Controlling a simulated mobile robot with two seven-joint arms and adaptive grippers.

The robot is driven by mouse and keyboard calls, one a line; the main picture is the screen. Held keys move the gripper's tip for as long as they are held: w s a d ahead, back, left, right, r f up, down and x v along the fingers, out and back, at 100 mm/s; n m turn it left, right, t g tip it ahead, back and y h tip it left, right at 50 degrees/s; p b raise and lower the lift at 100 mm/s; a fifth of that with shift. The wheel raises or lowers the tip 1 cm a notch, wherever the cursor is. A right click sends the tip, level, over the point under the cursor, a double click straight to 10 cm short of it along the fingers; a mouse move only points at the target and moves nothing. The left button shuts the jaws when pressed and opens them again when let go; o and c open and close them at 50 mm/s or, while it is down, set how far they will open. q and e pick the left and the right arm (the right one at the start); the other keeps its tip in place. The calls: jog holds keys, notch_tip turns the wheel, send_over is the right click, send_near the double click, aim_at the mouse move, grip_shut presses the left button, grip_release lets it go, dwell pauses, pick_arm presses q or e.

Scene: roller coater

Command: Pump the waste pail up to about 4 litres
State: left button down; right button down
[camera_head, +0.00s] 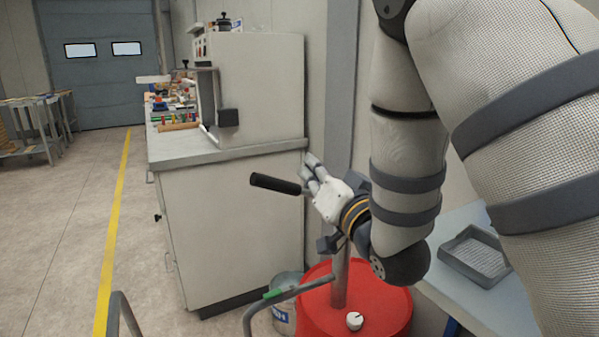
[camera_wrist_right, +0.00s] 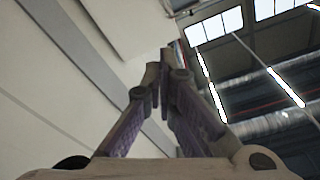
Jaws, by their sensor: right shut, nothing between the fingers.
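The waste pail (camera_head: 284,318) is a grey metal bucket on the floor, left of the red drum (camera_head: 385,305). It is partly hidden, and I cannot see its fill level. A grey pump column (camera_head: 340,285) rises from the drum. A grey bent pipe (camera_head: 300,288) with a green mark passes in front of the pail from near the column. The black pump handle grip (camera_head: 275,184) points left, beside my right gripper (camera_head: 311,163). That gripper is shut and empty; I cannot tell whether it touches the handle. Its closed fingers also show in the wrist view (camera_wrist_right: 166,60). My left gripper is out of view.
A white cabinet (camera_head: 235,215) with a coating machine (camera_head: 260,90) on top stands behind the handle. A blue-grey table (camera_head: 460,285) with a grey tray (camera_head: 478,255) is at the right. A white cap (camera_head: 354,321) sits on the drum. Open floor lies left.

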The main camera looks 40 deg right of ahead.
send_over(292, 184)
jog(key=shift+r, duration=0.2)
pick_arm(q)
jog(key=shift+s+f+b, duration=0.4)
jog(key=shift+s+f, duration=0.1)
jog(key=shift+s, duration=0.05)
pick_arm(e)
jog(key=a+f, duration=0.1)
jog(key=s+f, duration=0.1)
jog(key=f, duration=0.1)
jog(key=shift+a, duration=0.35)
